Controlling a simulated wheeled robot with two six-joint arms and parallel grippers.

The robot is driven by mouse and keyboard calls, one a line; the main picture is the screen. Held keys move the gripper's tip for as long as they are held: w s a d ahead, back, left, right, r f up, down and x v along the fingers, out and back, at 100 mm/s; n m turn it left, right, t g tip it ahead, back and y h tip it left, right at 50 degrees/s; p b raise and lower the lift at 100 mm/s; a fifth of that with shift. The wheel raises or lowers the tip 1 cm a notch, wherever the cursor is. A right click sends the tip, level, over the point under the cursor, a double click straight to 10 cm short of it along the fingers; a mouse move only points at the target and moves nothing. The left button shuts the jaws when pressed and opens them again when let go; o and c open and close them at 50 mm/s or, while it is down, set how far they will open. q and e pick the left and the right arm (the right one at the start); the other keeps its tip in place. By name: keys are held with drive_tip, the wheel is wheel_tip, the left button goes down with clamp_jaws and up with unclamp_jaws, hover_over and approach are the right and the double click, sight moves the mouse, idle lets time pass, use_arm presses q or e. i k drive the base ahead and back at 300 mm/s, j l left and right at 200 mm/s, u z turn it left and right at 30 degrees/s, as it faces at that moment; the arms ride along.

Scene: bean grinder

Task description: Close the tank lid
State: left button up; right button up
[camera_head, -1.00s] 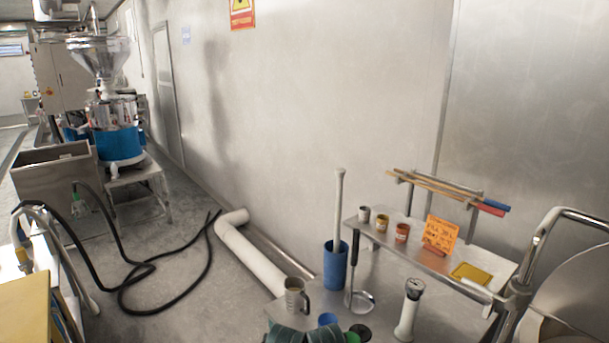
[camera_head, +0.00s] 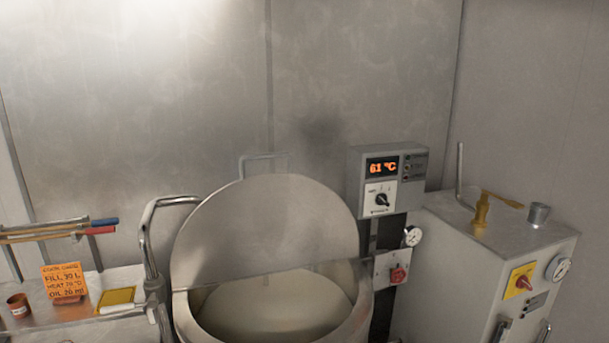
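The tank (camera_head: 364,318) stands at the bottom middle of the head view, a round metal vessel with pale contents visible inside. Its lid (camera_head: 275,225) is a large metal disc standing raised and tilted back at the tank's rear, so the front of the mouth is open. A bent metal handle (camera_head: 262,156) shows above the lid's upper edge. The tank's lower part is cut off by the frame. Neither of my grippers shows in this view.
A control box (camera_head: 386,180) reading 61 °C stands right of the lid, with a red switch (camera_head: 397,275) below. A grey cabinet (camera_head: 480,255) with a yellow valve is at the right. A metal rail (camera_head: 148,240) and a shelf with an orange sign (camera_head: 64,284) are at the left.

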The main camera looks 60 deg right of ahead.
sight(183, 273)
drive_tip(key=z, duration=1.9)
drive_tip(key=k+j, duration=0.3)
drive_tip(key=j, duration=0.15)
